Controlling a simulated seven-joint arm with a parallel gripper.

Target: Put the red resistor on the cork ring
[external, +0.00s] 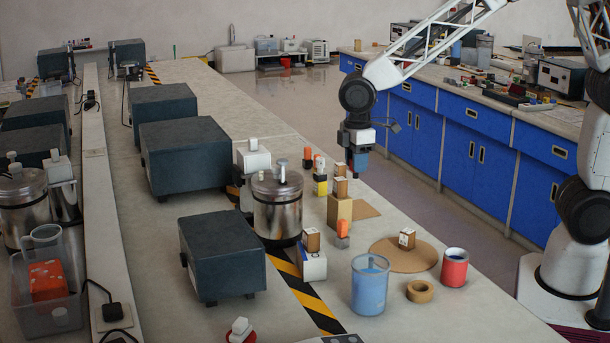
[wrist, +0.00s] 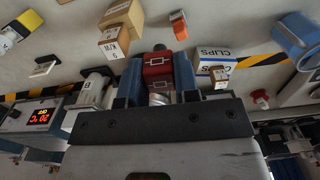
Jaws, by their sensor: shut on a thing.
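The red resistor (wrist: 157,64), a red block with a white symbol, sits between the blue fingers of my gripper (wrist: 158,80) in the wrist view. My gripper (external: 358,168) is shut on it, raised above the bench near its right edge in the external view. The resistor is mostly hidden by the fingers there. The cork ring (external: 420,291), a small tan ring, lies flat on the bench toward the front right, apart from and nearer the camera than my gripper. Its top looks empty. I cannot make it out in the wrist view.
Close to the ring stand a blue beaker (external: 370,285), a red can (external: 455,268) and a cork disc (external: 385,259) bearing a small wooden block (external: 407,238). Wooden blocks (external: 340,208), a CLIPS box (external: 313,264) and a steel pot (external: 277,210) stand left of my gripper.

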